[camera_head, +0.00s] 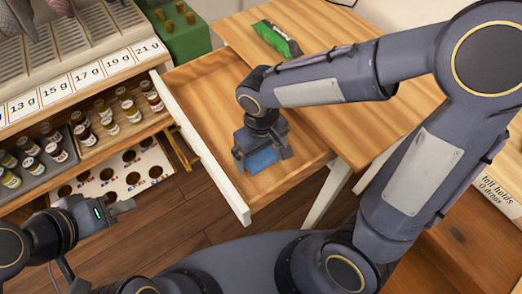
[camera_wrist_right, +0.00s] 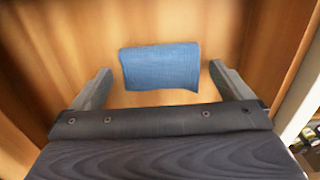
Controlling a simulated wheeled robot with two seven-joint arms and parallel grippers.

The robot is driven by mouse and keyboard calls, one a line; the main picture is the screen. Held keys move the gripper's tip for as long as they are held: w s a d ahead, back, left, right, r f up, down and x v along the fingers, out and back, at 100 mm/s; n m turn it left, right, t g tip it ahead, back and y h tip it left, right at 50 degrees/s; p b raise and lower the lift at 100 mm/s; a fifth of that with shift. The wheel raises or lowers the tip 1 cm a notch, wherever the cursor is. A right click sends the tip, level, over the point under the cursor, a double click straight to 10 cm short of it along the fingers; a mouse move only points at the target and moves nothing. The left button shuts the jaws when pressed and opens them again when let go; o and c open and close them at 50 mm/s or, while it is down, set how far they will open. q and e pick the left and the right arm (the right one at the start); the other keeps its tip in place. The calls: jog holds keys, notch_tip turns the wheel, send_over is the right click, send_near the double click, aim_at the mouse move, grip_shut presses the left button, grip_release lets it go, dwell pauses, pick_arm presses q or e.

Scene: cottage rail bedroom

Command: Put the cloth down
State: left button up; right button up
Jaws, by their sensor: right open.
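The blue cloth (camera_head: 262,161) lies in the open wooden drawer (camera_head: 207,112), partly hidden under my right gripper (camera_head: 262,152) in the head view. In the right wrist view the folded cloth (camera_wrist_right: 160,67) lies flat on the wooden drawer floor. My right gripper's fingers (camera_wrist_right: 160,85) are spread wide on either side of it, with a gap to each edge; they do not touch it. My left gripper (camera_head: 124,207) is at the lower left, away from the drawer; its finger gap is not clear.
A green packet (camera_head: 277,39) lies on the wooden table top (camera_head: 330,28) above the drawer. To the left, a rack (camera_head: 90,85) with gram labels holds several small bottles. A white board with round holes (camera_head: 117,177) is below it. A green box (camera_head: 178,28) stands at the back.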

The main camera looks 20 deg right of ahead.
aim_at(261, 154)
pick_arm(q)
notch_tip(261, 154, up, 4)
jog(key=p, duration=0.3)
jog(key=shift+f, duration=0.2)
pick_arm(e)
notch_tip(261, 154, up, 12)
jog(key=shift+f, duration=0.15)
